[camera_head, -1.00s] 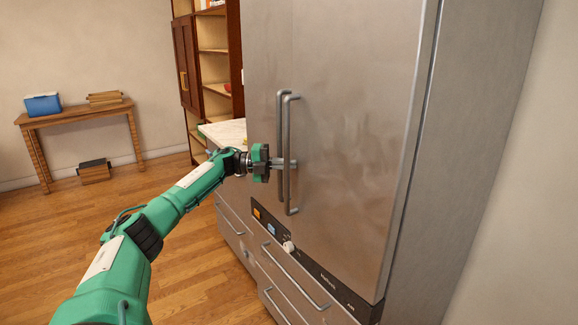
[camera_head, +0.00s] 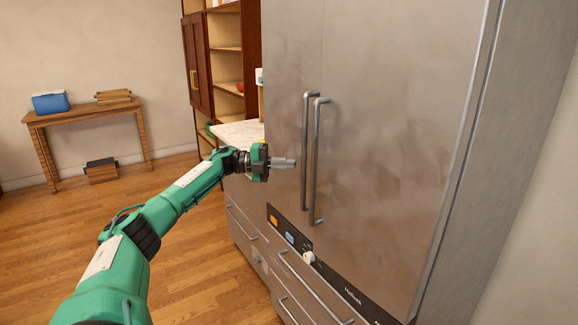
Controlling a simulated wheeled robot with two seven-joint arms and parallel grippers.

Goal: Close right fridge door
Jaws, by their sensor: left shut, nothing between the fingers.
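The right fridge door (camera_head: 390,130) is a tall grey steel panel that looks flush with the left door (camera_head: 290,60). Its long vertical handle (camera_head: 315,165) stands beside the left door's handle (camera_head: 306,135) at the centre seam. My left gripper (camera_head: 291,163) is shut and empty, just left of the two handles. A small gap shows between its fingertips and the left handle. My right gripper is not in view.
A dark control strip with a white knob (camera_head: 309,257) runs below the doors, with drawers (camera_head: 300,285) under it. A pale countertop (camera_head: 238,133) and a wooden shelf cabinet (camera_head: 225,60) stand left of the fridge.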

